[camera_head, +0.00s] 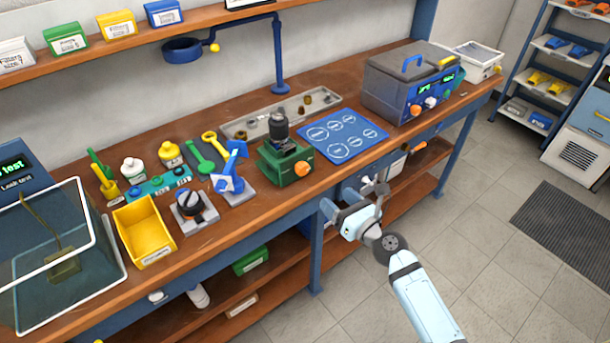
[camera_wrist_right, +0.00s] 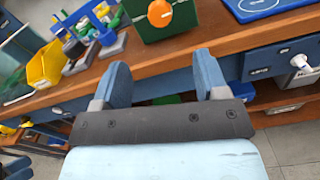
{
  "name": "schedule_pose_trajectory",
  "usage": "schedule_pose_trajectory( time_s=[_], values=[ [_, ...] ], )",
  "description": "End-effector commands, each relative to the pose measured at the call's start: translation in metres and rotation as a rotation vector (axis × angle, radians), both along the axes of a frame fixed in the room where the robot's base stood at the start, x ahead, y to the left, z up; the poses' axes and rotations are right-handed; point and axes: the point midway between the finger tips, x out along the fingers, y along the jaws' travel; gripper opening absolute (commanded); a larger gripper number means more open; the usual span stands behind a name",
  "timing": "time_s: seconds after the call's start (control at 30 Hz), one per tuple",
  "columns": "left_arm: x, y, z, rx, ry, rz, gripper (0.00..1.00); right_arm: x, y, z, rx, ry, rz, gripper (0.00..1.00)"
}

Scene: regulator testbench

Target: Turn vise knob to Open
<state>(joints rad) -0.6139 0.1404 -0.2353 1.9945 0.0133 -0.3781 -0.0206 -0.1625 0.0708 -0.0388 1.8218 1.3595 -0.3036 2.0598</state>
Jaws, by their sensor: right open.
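The vise (camera_head: 286,160) is a green block with an orange knob (camera_head: 302,169) on its front face, standing near the bench's front edge. A dark grey cylindrical part (camera_head: 279,126) sits upright in its top. In the right wrist view the green vise (camera_wrist_right: 186,20) and its orange knob (camera_wrist_right: 160,13) are at the top, beyond the fingers. My right gripper (camera_head: 350,200) is in front of the bench edge, below and right of the knob and apart from it. Its two blue fingers (camera_wrist_right: 165,72) are spread with nothing between them. My left gripper is in neither view.
A blue mat (camera_head: 343,136) with printed circles lies right of the vise, and a grey tray (camera_head: 240,128) lies behind. A blue-and-white fixture (camera_head: 229,184), a black-knobbed block (camera_head: 193,208) and a yellow bin (camera_head: 146,232) stand left. The wooden bench edge (camera_wrist_right: 140,75) is close to the fingers.

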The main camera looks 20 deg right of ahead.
Motion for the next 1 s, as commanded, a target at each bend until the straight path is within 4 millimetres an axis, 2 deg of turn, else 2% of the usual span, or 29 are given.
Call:
schedule_pose_trajectory(
  time_s=[0.3, 0.5, 0.7, 1.0],
  values=[
    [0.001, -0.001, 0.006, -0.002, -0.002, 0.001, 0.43, 0.062, 0.023, 0.002, -0.002, -0.003, 0.002, 0.67],
    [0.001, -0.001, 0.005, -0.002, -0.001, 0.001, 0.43, 0.096, 0.035, 0.001, -0.005, -0.002, 0.002, 0.67],
    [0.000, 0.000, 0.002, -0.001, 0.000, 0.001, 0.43, 0.114, 0.042, 0.000, -0.005, -0.001, 0.001, 0.67],
    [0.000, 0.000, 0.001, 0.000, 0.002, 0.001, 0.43, 0.118, 0.044, 0.001, -0.005, -0.001, 0.001, 0.67]
  ],
)
